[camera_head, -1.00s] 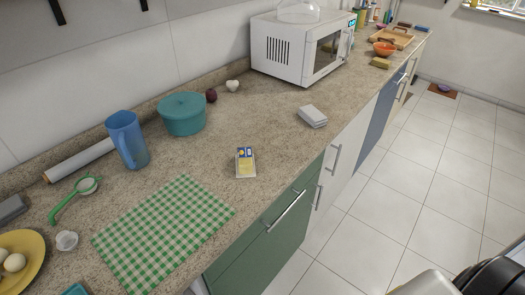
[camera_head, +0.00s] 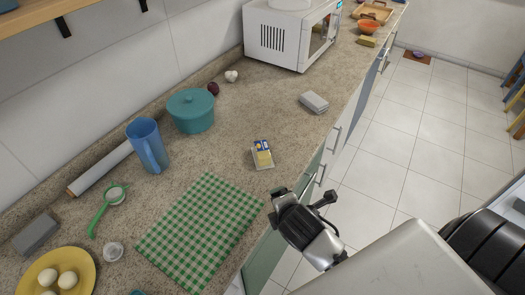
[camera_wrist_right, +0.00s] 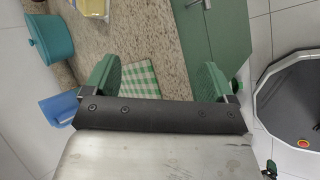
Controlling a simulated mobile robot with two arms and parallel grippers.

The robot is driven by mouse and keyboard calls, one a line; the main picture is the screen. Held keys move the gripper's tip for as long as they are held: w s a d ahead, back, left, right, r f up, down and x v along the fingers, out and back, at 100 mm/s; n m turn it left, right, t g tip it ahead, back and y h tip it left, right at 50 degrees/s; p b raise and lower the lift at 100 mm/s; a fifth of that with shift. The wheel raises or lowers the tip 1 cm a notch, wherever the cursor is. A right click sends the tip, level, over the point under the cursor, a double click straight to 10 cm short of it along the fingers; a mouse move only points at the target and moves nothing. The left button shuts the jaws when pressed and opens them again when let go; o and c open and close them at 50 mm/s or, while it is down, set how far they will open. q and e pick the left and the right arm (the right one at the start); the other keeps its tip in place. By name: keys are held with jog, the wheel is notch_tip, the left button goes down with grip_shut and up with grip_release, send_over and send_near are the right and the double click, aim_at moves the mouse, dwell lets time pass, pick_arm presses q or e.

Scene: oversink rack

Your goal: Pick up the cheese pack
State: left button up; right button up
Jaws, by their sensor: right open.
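The cheese pack (camera_head: 262,155), a small yellow and white pack with a blue label, lies flat on the speckled countertop near its front edge. It also shows, cut off by the top edge, in the right wrist view (camera_wrist_right: 95,8). My right gripper (camera_head: 302,197) is in front of the counter edge, to the lower right of the pack and apart from it. In the right wrist view its two green-padded fingers (camera_wrist_right: 156,76) are wide apart with nothing between them. My left gripper is not in view.
A green checked cloth (camera_head: 200,232) lies left of the pack. A teal pot (camera_head: 191,112), blue pitcher (camera_head: 148,146) and grey box (camera_head: 314,102) stand around it. Green cabinet fronts with handles (camera_head: 311,175) are below the counter edge. The counter around the pack is clear.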

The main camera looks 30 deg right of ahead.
aim_at(263, 151)
jog(key=w+n+t, duration=0.1)
jog(key=w+n, duration=0.2)
jog(key=n, duration=0.1)
jog(key=w+d+r+n+t, duration=0.1)
jog(key=w+n, duration=0.3)
jog(key=n, duration=0.1)
jog(key=w+d+r+n+t, duration=0.1)
jog(key=w+n+t, duration=0.1)
jog(key=n, duration=0.3)
jog(key=shift+w+r+h, duration=0.15)
jog(key=shift+w+h, duration=0.25)
jog(key=shift+w, duration=0.45)
jog(key=shift+w+d+r+n+t, duration=0.15)
jog(key=shift+w+n+t, duration=0.15)
jog(key=shift+w+n, duration=0.45)
jog(key=x, duration=0.5)
jog(key=shift+p+x, duration=0.35)
jog(key=shift+x, duration=2.35)
jog(key=shift+s+d, duration=0.15)
jog(key=shift+d, duration=0.05)
jog(key=shift+s, duration=0.1)
jog(key=shift+c, duration=0.8)
jog(key=c, duration=1)
jog(key=shift+c, duration=0.3)
